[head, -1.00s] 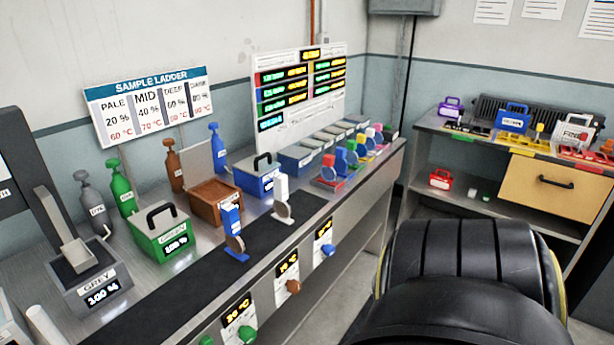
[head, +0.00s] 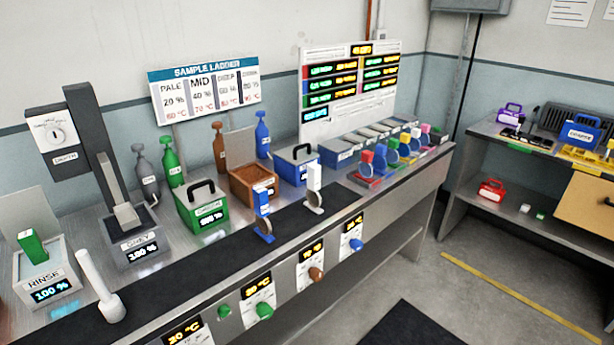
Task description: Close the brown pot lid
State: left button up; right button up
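The brown pot (head: 253,189) stands on the counter between the green pot (head: 206,214) and the blue pot (head: 290,172). Its lid (head: 240,147) is a flat greyish panel standing upright at the pot's back edge, so the pot is open. Brown contents show inside the rim. A brown bottle (head: 219,150) stands behind it to the left, and a blue bottle (head: 263,137) behind it to the right. Neither of my grippers shows in the head view.
The green and blue pots have lids with black handles on. A blue-handled sample (head: 263,214) and a white-handled one (head: 314,187) stand on the dark strip in front. The rinse pot (head: 45,270) and grey pot (head: 135,240) are at left. Open floor lies at right.

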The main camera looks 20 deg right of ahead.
aim_at(239, 145)
jog(key=z, duration=0.4)
jog(key=i, duration=0.65)
jog(key=u, duration=0.1)
jog(key=k, duration=0.45)
jog(key=z, duration=1.3)
jog(key=i, duration=0.95)
jog(key=u, duration=2.8)
